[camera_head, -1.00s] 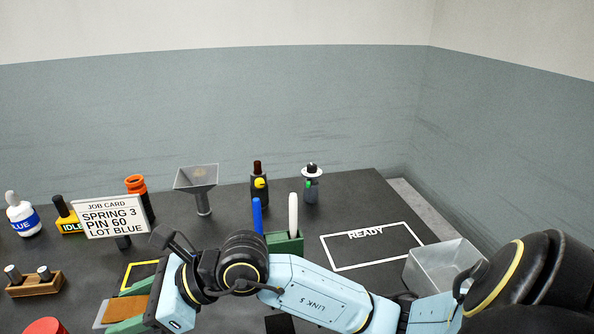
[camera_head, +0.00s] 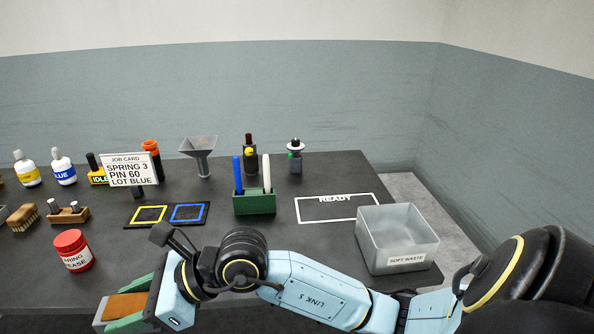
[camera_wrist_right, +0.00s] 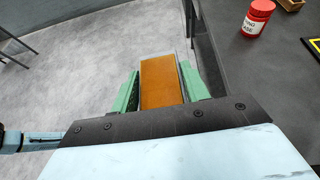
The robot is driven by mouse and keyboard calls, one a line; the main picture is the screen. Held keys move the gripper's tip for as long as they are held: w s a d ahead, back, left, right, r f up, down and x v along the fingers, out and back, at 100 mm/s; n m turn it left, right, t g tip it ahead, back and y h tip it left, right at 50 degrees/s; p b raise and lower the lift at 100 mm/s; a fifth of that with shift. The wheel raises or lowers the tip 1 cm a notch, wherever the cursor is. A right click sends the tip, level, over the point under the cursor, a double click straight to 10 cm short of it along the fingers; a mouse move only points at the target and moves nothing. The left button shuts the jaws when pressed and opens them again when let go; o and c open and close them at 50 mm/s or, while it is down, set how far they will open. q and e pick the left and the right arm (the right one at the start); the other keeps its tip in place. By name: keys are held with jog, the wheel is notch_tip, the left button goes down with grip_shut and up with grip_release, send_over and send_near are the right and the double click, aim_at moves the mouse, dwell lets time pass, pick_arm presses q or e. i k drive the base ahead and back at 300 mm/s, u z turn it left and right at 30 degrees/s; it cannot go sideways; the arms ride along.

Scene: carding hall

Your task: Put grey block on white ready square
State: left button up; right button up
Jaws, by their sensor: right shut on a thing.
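My right gripper (camera_head: 124,308) has green fingers and is shut on a block (camera_head: 103,312) with a brown-orange top face and a grey edge. The wrist view shows the brown-topped block (camera_wrist_right: 161,82) between both fingers (camera_wrist_right: 160,88), with a thin grey rim at its far end. The block is held off the table, over the floor by the table's front edge. The white ready square (camera_head: 337,221), a white outline marked READY, lies empty on the dark table at right. My left gripper is not in view.
A grey soft waste bin (camera_head: 398,245) stands right of and in front of the ready square. A green holder (camera_head: 254,203) with pens stands left of it. A red-lidded jar (camera_head: 73,252), yellow and blue squares (camera_head: 168,214) and a job card (camera_head: 127,170) are farther left.

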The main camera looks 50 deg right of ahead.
aim_at(339, 207)
jog(key=u, duration=2.25)
jog(key=k, duration=2.75)
jog(key=z, duration=1.55)
jog(key=i, duration=1)
jog(key=z, duration=0.05)
